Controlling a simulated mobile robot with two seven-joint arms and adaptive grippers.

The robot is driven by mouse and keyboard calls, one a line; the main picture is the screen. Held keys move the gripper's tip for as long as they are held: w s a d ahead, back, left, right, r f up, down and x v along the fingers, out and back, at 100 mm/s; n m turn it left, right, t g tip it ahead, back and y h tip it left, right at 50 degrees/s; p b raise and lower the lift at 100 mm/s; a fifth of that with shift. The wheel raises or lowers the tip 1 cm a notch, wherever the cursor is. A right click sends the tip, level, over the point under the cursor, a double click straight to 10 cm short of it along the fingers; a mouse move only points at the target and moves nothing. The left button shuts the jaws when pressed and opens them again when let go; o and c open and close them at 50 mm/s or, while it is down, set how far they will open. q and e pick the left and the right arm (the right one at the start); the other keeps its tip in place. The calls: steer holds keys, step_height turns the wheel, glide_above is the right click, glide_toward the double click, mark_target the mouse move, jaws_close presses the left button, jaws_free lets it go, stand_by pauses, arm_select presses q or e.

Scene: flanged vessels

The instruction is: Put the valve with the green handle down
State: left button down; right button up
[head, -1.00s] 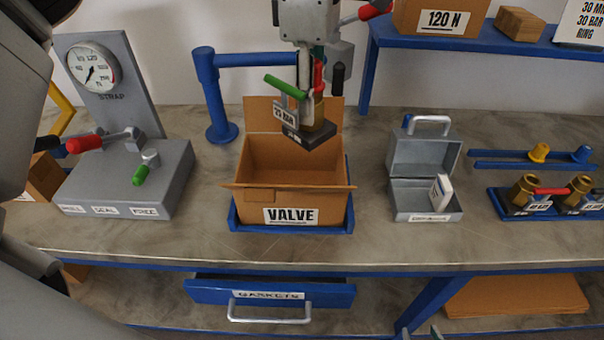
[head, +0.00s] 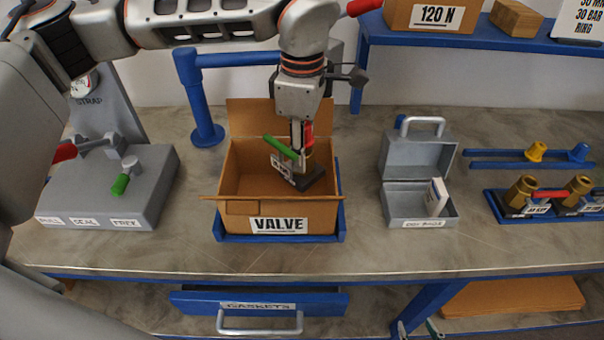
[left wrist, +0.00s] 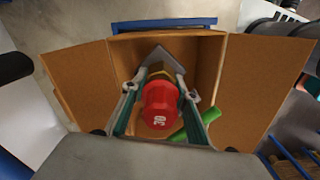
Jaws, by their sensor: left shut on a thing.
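The valve with the green handle (head: 279,147) hangs in my left gripper (head: 304,148), low inside the open cardboard box labelled VALVE (head: 240,210). The valve has a dark flange at its lower end and a white tag. In the left wrist view, its red cap marked 30 (left wrist: 160,103) sits between the two fingers, with the green handle (left wrist: 196,125) beside it. The left gripper is shut on the valve. I cannot tell whether the flange touches the box floor. Small tips that may be my right gripper (head: 417,329) show at the bottom edge.
The box stands in a blue tray (head: 280,238) with its flaps open. A grey fixture (head: 90,185) is at left, an open grey case (head: 418,205) at right, and a blue rack with brass valves (head: 540,203) further right. Bare worktop lies in front.

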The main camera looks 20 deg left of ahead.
mark_target(302, 175)
arm_select(q)
steer(key=shift+f, duration=3.4)
steer(key=shift+f, duration=0.2)
steer(key=c, duration=1.6)
jaws_free()
steer(key=shift+o, duration=0.2)
step_height(302, 175, up, 12)
steer(key=shift+r, duration=0.1)
